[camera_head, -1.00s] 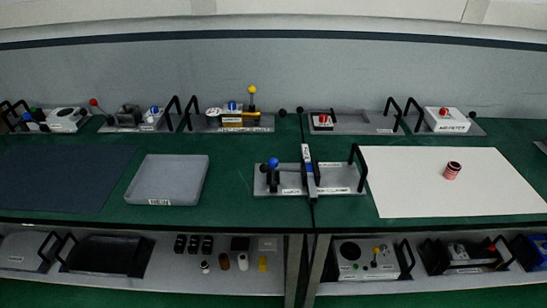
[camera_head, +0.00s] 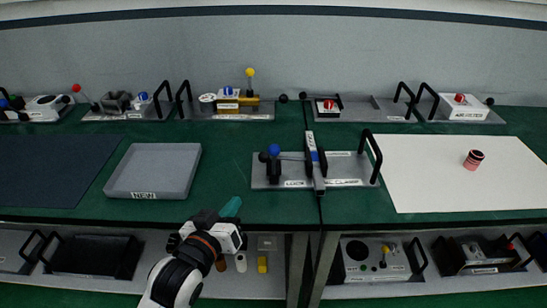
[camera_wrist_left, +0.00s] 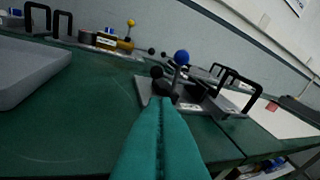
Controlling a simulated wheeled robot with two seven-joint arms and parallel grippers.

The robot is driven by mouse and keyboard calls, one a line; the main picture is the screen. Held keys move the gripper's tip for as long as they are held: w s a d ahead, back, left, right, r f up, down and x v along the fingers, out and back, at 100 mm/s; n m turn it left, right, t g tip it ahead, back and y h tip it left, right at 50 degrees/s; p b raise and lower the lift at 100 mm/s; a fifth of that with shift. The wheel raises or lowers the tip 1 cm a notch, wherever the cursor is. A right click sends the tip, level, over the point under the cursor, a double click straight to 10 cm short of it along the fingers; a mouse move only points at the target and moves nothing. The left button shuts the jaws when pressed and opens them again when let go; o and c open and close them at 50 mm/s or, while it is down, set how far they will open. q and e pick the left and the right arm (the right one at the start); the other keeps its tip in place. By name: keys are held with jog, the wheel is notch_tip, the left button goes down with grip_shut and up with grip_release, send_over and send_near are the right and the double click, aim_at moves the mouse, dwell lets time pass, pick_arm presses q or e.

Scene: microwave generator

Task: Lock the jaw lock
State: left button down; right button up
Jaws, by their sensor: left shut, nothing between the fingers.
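The jaw lock fixture (camera_head: 345,180) is a grey plate on the green table, a little right of the middle in the head view. It carries a lever with a blue ball (camera_head: 274,150) at its left, a long upright bar (camera_head: 315,163) across its middle and a black handle at its right. In the left wrist view the blue ball (camera_wrist_left: 182,57) stands just beyond the fingertips. My left gripper (camera_head: 231,206), with teal fingers, is shut and empty. It is apart from the fixture, at the table's front edge, left of it. My right gripper is not in view.
A grey tray (camera_head: 154,171) marked NEW lies left of the fixture. A white mat (camera_head: 466,172) with a red-and-black cylinder (camera_head: 474,160) lies to the right. Several fixtures with handles line the back. A lower shelf holds more devices. Green table between tray and fixture is clear.

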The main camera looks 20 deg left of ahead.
pick_arm(q)
notch_tip(320, 180, up, 5)
jog(key=t, duration=0.2)
jog(key=p, duration=0.2)
send_near(269, 148)
jog(key=w+r, duration=0.3)
jog(key=shift+n+t, duration=0.3)
jog(key=w+f, duration=0.2)
jog(key=w, duration=0.1)
jog(key=shift+w+d+f, duration=0.15)
jog(key=shift+d+f, duration=0.05)
jog(key=shift+d, duration=0.05)
jog(key=p, duration=0.2)
jog(key=w+g+p, duration=0.1)
jog(key=p, duration=0.1)
jog(key=shift+w+f+n+g, duration=0.2)
jog(key=shift+w+n+g, duration=0.05)
jog(key=shift+n+g, duration=0.05)
